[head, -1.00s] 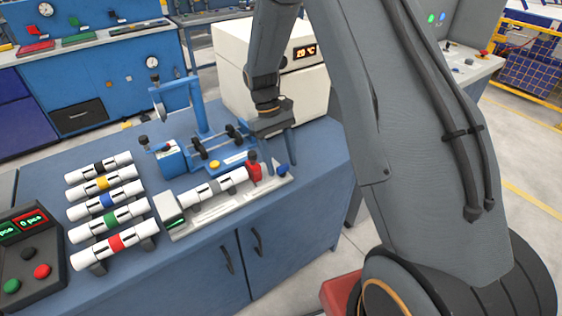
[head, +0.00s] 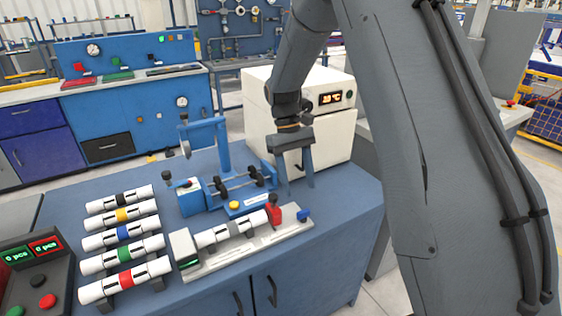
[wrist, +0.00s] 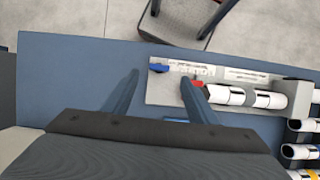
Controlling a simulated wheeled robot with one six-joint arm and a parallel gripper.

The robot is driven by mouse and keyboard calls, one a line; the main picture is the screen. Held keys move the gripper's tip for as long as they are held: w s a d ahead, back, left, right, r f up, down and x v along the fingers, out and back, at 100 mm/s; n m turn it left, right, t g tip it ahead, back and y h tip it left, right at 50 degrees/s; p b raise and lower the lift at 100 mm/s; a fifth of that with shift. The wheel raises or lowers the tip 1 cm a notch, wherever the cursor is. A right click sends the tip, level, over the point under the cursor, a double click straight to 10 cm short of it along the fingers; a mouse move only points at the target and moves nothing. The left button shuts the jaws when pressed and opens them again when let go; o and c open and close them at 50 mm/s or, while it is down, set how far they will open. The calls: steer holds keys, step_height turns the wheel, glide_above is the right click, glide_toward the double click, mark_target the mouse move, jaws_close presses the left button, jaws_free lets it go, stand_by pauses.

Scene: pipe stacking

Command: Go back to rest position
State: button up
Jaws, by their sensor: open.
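My gripper (head: 297,183) is open and empty in the head view, with its two fingers pointing down above the right part of the blue bench. It hangs behind the right end of the pale fixture (head: 208,270). In the wrist view the open gripper (wrist: 158,92) shows its two fingers apart with nothing between them. A white pipe with a grey band (head: 230,231) lies in the fixture, beside the red clamp (head: 274,211) and the blue knob (head: 304,215). The pipe also shows in the wrist view (wrist: 235,96), to the right of my fingers.
Several white pipes with coloured bands (head: 122,240) lie on a rack at the left. A blue machine (head: 222,150) and a white oven (head: 262,120) stand at the back. A control box (head: 35,265) sits front left. The bench's right front corner (head: 350,215) is clear.

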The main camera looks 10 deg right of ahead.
steer(key=s+r+m+t, duration=0.1)
steer(key=s+t, duration=0.1)
steer(key=s, duration=0.8)
steer(key=s+d+m+t+y, duration=0.1)
steer(key=s+m+t, duration=0.1)
steer(key=s, duration=0.8)
steer(key=shift+r+t, duration=0.4)
steer(key=shift+t, duration=0.2)
